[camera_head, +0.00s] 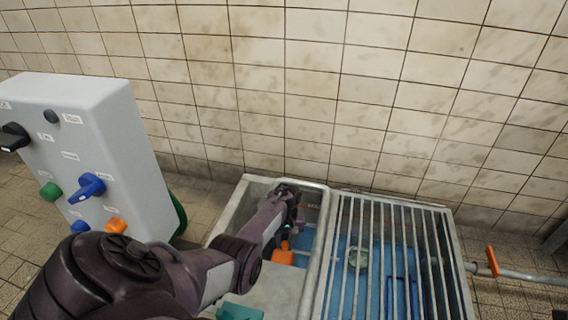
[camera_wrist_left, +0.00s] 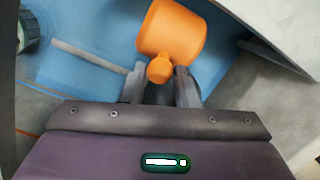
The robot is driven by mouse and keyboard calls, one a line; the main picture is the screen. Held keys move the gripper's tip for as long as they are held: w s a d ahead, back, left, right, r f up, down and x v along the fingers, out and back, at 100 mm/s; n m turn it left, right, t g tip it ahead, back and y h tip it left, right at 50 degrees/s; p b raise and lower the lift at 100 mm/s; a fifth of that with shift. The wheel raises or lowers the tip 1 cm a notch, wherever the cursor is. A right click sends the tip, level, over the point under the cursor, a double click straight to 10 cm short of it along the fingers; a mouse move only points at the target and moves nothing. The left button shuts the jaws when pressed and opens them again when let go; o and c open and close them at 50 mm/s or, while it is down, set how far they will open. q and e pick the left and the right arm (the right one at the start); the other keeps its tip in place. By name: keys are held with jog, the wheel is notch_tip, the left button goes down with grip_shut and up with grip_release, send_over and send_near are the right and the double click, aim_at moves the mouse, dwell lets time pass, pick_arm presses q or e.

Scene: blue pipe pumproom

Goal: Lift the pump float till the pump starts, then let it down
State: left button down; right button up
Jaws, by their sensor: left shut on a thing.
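The orange pump float (camera_head: 284,254) is in the open left part of the grey sump, over its blue inside. In the left wrist view the float (camera_wrist_left: 175,28) is a short orange cylinder with a round knob toward me. My left gripper (camera_head: 291,222) reaches down into the sump from above. Its fingers (camera_wrist_left: 167,80) are shut on the knob of the float. A grey rod lies left of the fingers in the wrist view. The float's lower side is hidden. My right gripper does not show.
A grey control box (camera_head: 90,150) with black, blue, green and orange knobs stands at the left. A metal grating (camera_head: 342,262) covers the right part of the sump. A pipe with an orange handle (camera_head: 492,261) leaves at the right. A tiled wall (camera_head: 330,90) stands behind.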

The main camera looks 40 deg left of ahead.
pick_arm(q)
jog(key=shift+w+a+r, duration=0.25)
jog(key=shift+w+r, duration=0.3)
jog(key=shift+r, duration=0.05)
jog(key=shift+w+a+r, duration=0.25)
jog(key=shift+w+r, duration=0.3)
jog(key=shift+r, duration=0.05)
jog(key=shift+d, duration=0.15)
